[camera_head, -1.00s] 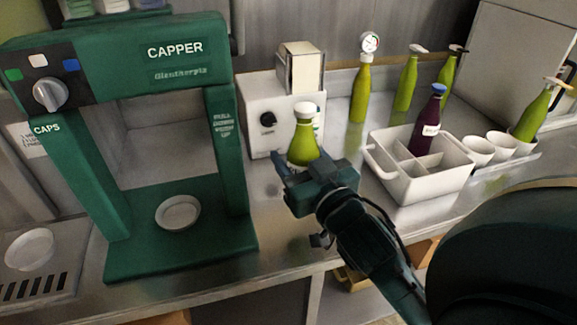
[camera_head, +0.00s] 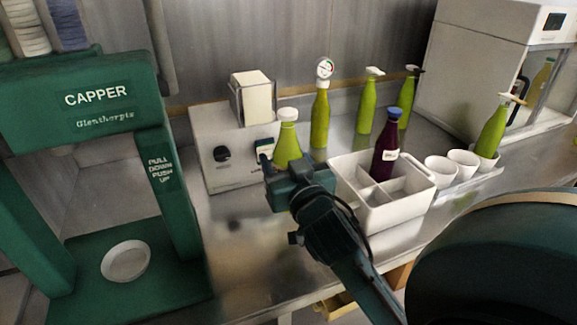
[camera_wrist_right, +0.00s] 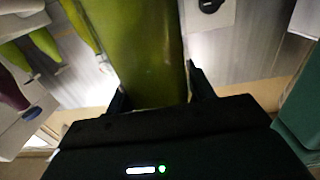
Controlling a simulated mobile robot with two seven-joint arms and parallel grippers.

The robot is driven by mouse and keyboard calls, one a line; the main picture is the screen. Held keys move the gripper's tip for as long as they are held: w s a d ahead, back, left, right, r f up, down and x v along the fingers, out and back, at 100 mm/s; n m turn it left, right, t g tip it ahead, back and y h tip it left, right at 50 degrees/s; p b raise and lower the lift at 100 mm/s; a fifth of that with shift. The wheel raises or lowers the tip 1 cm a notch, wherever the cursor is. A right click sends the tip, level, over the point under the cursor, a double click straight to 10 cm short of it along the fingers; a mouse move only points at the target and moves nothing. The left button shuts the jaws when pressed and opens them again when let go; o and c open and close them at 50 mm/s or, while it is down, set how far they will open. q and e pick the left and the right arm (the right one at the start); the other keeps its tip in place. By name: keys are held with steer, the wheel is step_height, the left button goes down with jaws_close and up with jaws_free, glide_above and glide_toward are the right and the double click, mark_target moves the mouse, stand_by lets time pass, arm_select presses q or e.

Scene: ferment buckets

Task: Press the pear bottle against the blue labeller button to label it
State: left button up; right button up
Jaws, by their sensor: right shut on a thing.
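The pear bottle (camera_head: 288,146) is green with a white cap and stands roughly upright in my right gripper (camera_head: 284,174). The gripper is shut around its lower part. In the right wrist view the bottle (camera_wrist_right: 145,50) fills the space between the two fingers. The labeller (camera_head: 236,130) is a white box with a black knob and a label roll on top. The bottle is in front of its right front edge; I cannot tell whether they touch. A small dark-and-white panel shows just left of the bottle. No blue button is clearly visible. My left gripper is out of view.
The green capper (camera_head: 178,200) stands at the left. A white divided crate (camera_head: 385,217) with a purple bottle (camera_head: 385,150) is close on the right. Several green bottles stand behind, with white cups (camera_head: 441,170) farther right. Bare metal counter (camera_head: 245,240) lies between capper and crate.

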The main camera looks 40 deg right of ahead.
steer(key=x, duration=0.8)
steer(key=shift+w+r, duration=0.15)
steer(key=shift+w+d, duration=0.1)
steer(key=shift+w, duration=0.35)
steer(key=shift+w, duration=0.1)
steer(key=shift+w+d+p, duration=0.2)
steer(key=shift+w+p, duration=0.15)
steer(key=shift+w, duration=0.35)
stand_by(0.5)
steer(key=shift+p+v, duration=0.5)
steer(key=shift+v, duration=2.05)
